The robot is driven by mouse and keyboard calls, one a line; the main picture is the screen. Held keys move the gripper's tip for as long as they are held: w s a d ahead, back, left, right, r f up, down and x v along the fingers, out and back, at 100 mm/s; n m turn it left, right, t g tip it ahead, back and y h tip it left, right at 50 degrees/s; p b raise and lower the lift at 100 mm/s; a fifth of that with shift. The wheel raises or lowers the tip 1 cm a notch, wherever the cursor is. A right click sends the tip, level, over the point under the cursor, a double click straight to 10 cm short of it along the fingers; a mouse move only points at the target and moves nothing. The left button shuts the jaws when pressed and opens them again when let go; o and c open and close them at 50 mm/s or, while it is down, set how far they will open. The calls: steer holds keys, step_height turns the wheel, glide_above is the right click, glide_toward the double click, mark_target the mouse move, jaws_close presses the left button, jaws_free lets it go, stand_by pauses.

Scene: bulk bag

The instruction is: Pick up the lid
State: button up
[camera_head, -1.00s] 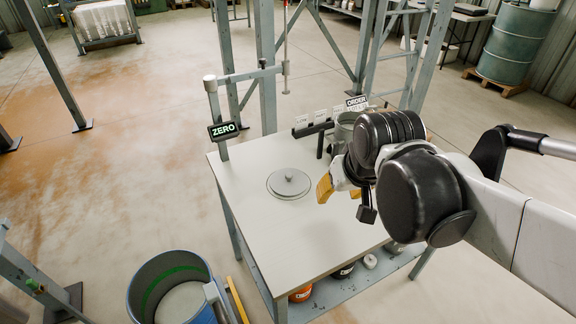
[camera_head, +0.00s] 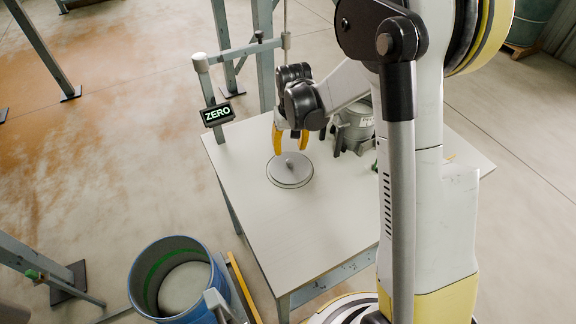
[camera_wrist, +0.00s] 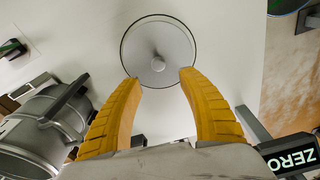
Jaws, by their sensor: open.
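The lid (camera_head: 290,169) is a round grey disc with a small knob in the middle. It lies flat on the white table (camera_head: 300,222), toward its left side. In the wrist view the lid (camera_wrist: 158,48) shows ahead of my fingertips, with its knob apart from them. My gripper (camera_head: 290,144) has two yellow fingers and hangs just above the lid's far side. In the wrist view my gripper (camera_wrist: 159,78) is open and empty, its fingers spread wide.
A grey metal pot (camera_head: 354,128) stands on the table right of my gripper, partly hidden by my arm. A post with a ZERO display (camera_head: 217,115) rises at the table's left edge. A blue drum (camera_head: 172,280) stands on the floor front left. The table's front is clear.

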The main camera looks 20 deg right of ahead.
mark_target(290, 161)
steer(key=f, duration=0.3)
steer(key=shift+w+b, duration=0.2)
steer(key=shift+b, duration=0.15)
step_height(290, 161, down, 5)
steer(key=b, duration=0.2)
steer(key=shift+s+f+b, duration=0.1)
steer(key=shift+s+b, duration=0.05)
steer(key=shift+b, duration=0.25)
steer(key=shift+c, duration=0.4)
jaws_close()
